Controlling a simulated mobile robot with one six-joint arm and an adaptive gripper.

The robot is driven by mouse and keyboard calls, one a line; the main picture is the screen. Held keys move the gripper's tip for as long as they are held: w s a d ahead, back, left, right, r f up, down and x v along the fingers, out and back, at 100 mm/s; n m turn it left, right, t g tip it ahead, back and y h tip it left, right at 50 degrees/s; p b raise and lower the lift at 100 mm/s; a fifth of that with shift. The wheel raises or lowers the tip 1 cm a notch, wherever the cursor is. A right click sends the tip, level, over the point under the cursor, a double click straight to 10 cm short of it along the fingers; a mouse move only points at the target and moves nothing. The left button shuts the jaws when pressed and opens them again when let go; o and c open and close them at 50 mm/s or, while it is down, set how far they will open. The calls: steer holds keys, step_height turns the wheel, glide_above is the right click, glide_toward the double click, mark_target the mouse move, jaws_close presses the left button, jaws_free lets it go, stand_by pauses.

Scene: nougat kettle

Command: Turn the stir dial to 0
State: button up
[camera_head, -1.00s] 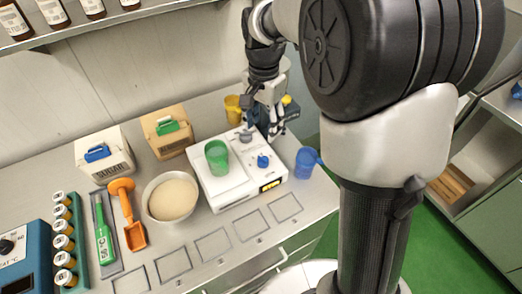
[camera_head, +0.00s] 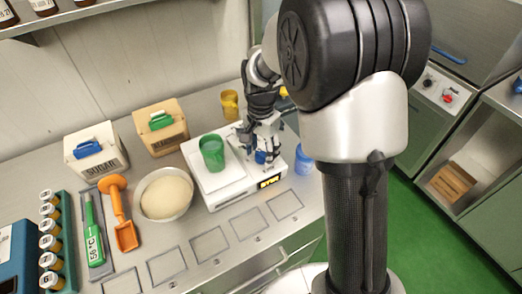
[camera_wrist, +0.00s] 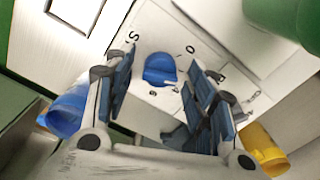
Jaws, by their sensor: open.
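The white stirrer unit (camera_head: 226,193) stands on the counter with a green beaker (camera_head: 212,153) on its plate. The blue stir dial (camera_wrist: 160,69) sits on its top face, with printed marks around it in the wrist view. My gripper (camera_head: 262,150) is over the dial and hides most of it in the head view. In the wrist view my gripper (camera_wrist: 163,90) is open, with one finger on each side of the dial. The dial shows between the fingers, nearer their tips; I cannot tell whether they touch it. The dial's exact setting is unclear.
A blue cup (camera_head: 304,160) stands close to the right of the unit, and a yellow cup (camera_head: 229,104) behind it. A bowl of pale powder (camera_head: 166,194) is on the left. Empty outlined squares line the counter's front.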

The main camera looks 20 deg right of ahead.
steer(key=c, duration=1.1)
steer(key=shift+r+n, duration=0.1)
steer(key=shift+n, duration=0.3)
steer(key=n+p, duration=0.2)
steer(key=n, duration=0.1)
steer(key=shift+n, duration=0.3)
steer(key=shift+n+p, duration=1.1)
steer(key=shift+n, duration=1.2)
steer(key=o, duration=1.1)
